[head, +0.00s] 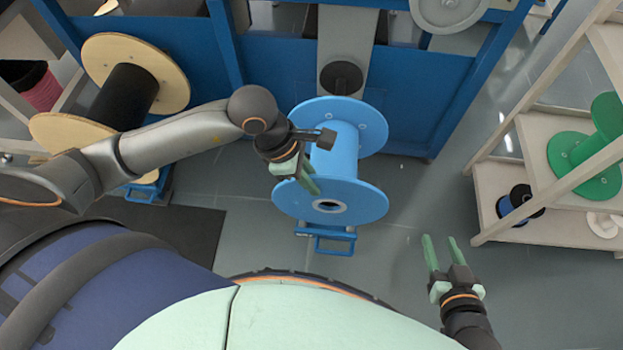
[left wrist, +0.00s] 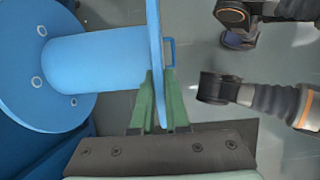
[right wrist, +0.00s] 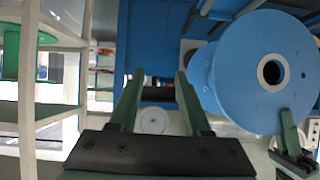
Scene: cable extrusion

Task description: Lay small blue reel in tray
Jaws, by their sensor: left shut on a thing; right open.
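A light blue reel (head: 343,140) with two wide flanges is in the middle of the head view. My left gripper (head: 309,184) is shut on the rim of its near flange; the left wrist view shows a finger on each side of this flange (left wrist: 155,60). The reel also shows in the right wrist view (right wrist: 235,80). A smaller dark blue reel with black ends (head: 515,205) is on the right rack's lower shelf. My right gripper (head: 439,240) is open and empty, to the right of and apart from the light blue reel. I cannot make out a tray for certain.
A low blue frame with a handle (head: 328,240) shows beneath the light blue reel. A wooden reel with black cable (head: 125,95) stands at left. A blue machine frame (head: 275,65) is behind. A green reel (head: 590,150) sits on the right rack (head: 560,225). Grey floor is open around my right gripper.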

